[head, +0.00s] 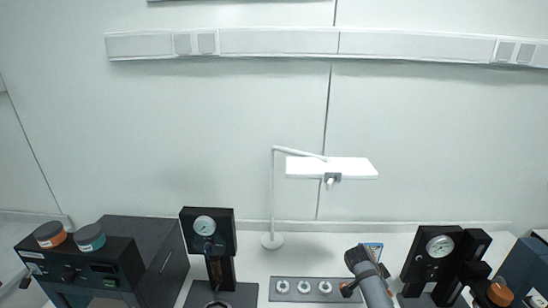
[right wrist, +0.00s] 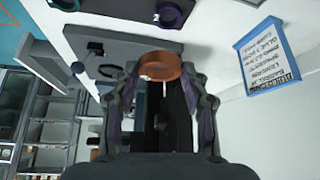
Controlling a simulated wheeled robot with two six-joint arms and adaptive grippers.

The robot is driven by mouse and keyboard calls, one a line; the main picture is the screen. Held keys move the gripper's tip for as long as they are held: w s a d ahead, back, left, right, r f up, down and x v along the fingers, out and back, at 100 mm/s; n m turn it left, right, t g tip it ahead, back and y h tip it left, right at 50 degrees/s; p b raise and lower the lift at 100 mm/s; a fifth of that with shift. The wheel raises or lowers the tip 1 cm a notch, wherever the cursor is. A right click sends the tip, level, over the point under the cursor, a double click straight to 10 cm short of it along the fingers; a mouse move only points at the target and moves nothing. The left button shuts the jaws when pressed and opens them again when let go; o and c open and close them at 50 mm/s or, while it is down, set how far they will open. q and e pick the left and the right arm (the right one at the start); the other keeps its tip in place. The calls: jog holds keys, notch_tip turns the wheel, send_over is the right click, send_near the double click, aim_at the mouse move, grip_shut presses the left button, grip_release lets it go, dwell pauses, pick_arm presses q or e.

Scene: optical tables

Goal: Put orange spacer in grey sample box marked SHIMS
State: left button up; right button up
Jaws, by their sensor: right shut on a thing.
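The orange spacer (right wrist: 160,66) is a ring. My right gripper (right wrist: 158,78) is shut on it, with a finger on each side in the right wrist view. My left gripper is in neither view. I cannot make out a grey sample box marked SHIMS in either view.
A blue-edged printed card (right wrist: 268,58) is at the right in the wrist view. A purple ring (right wrist: 170,15) and a teal ring (right wrist: 108,70) also show. Black gauge stands (head: 207,240) (head: 438,255), a lamp (head: 272,241) and a grey plate with round fittings (head: 303,298) occupy the white table.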

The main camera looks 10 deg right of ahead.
jog(key=w+a+r+n+t+y+b, duration=0.1)
jog(key=a+r+n+t+y+b, duration=0.3)
jog(key=n, duration=0.4)
jog(key=a+r+n+t+y+b, duration=0.1)
jog(key=a+r+n+t+b, duration=0.15)
jog(key=a+n, duration=0.45)
jog(key=s+a+r+n+g+y+b, duration=0.1)
jog(key=s+a+r+n+y, duration=0.1)
jog(key=s+a+n, duration=0.3)
jog(key=s+a+r+n+g+y+b, duration=0.2)
jog(key=s+a+n+y, duration=0.3)
jog(key=s+a+n, duration=0.1)
jog(key=shift+a+r+n, duration=0.25)
jog(key=shift+a+n, duration=0.25)
jog(key=shift+n, duration=0.7)
